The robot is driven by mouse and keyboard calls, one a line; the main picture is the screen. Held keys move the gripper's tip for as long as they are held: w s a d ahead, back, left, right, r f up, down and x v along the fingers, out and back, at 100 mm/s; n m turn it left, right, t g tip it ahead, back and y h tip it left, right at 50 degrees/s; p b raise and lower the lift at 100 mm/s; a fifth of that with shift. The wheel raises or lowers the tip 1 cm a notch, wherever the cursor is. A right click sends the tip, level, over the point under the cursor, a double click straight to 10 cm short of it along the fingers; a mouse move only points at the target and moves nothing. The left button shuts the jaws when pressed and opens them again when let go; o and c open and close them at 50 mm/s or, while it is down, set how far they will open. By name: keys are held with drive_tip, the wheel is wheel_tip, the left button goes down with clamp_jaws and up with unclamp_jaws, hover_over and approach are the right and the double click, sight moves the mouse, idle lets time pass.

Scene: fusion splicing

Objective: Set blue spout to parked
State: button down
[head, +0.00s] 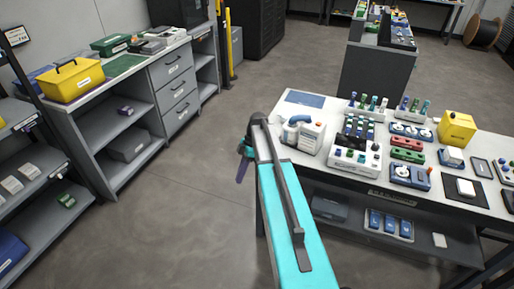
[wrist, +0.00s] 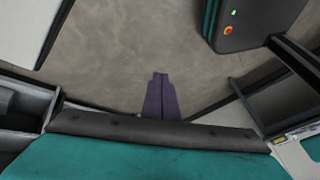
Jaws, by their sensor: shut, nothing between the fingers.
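A white container (head: 306,139) stands at the left end of the right-hand workbench. A blue curved part (head: 299,119) sits on its top and may be the blue spout; its setting is too small to read. My gripper (head: 241,179) hangs over the open floor, left of the workbench and apart from the container. Its purple fingers point down in the head view. In the wrist view the fingers (wrist: 160,76) are together and empty, with bare floor beyond them. The blue part is not recognisable in the wrist view.
The workbench (head: 300,100) holds several coloured fixtures, a yellow box (head: 456,128) and a white device (head: 355,157) close right of the container. A left counter carries a yellow toolbox (head: 73,80). The floor (head: 210,190) between them is clear.

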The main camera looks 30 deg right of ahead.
drive_tip(key=s+a+f+m+g+h, duration=0.15)
drive_tip(key=s+a+f+g, duration=0.25)
drive_tip(key=s+a+f, duration=1.3)
drive_tip(key=s+a+f+m+h, duration=0.1)
drive_tip(key=s+f+m, duration=0.3)
drive_tip(key=s, duration=0.6)
drive_tip(key=s+a+f+m+h, duration=0.1)
drive_tip(key=s+f+m+h, duration=0.2)
drive_tip(key=s+m, duration=0.6)
drive_tip(key=shift+s+a+f, duration=0.35)
drive_tip(key=shift+a+f, duration=0.05)
drive_tip(key=shift+f, duration=0.8)
drive_tip(key=shift+s, duration=0.1)
